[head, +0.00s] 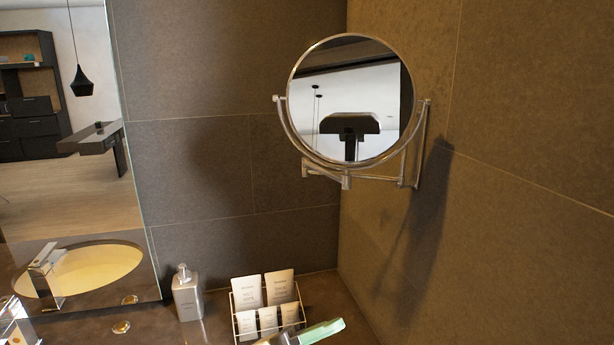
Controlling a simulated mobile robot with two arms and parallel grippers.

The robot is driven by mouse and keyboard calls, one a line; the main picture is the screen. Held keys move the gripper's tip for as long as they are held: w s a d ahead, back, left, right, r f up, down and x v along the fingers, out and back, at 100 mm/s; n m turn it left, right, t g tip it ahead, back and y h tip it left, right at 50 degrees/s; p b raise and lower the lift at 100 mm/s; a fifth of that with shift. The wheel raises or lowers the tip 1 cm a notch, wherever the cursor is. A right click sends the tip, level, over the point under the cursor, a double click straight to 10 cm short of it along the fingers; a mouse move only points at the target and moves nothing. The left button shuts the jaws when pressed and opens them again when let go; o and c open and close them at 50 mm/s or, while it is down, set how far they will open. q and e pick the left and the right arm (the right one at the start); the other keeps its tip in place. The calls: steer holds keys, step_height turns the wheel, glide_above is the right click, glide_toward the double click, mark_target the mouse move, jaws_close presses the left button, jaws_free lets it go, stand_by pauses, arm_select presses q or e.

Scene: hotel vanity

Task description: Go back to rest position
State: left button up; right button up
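Neither of my grippers can be made out in the head view. The round wall mirror (350,100) hangs on a chrome swing arm at the right wall. It reflects a dark, wide shape on a thin post. No object is seen held.
On the dark counter (150,325) stand a grey soap dispenser (187,295) and a wire rack (235,318) with several white tubes. A pale green and grey item (320,332), partly cut off, lies before the rack. A chrome faucet (14,325) is at lower left, beside the large mirror (95,220).

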arm_select(q)
steer(key=w+a+f+n+t+y, duration=0.35)
steer(key=a+n+t+y, duration=0.25)
steer(key=n+t+y, duration=0.4)
steer(key=w+a+f+n+t+y, duration=0.2)
steer(key=w+a+n+t+y, duration=0.25)
steer(key=a+n+t, duration=0.5)
steer(key=s+a+f+n+g+y, duration=0.25)
steer(key=f+n+g+y, duration=0.35)
steer(key=f, duration=0.3)
steer(key=s+a+f+g+y, duration=0.1)
steer(key=s+a+f+g, duration=0.2)
steer(key=s+f+g, duration=0.45)
steer(key=s+a+f+g+y, duration=0.1)
steer(key=s+a+f+g, duration=0.3)
steer(key=s+f, duration=0.55)
step_height(320, 180, down, 31)
steer(key=s+d+m+g+b, duration=0.1)
steer(key=s+g+b, duration=0.15)
steer(key=b, duration=0.35)
steer(key=s+a+f+b, duration=0.3)
steer(key=s+f+b, duration=0.1)
steer(key=s+f, duration=1.2)
step_height(320, 180, down, 4)
steer(key=shift+s+r+g, duration=0.1)
steer(key=shift+s+g, duration=0.05)
steer(key=shift+g, duration=0.3)
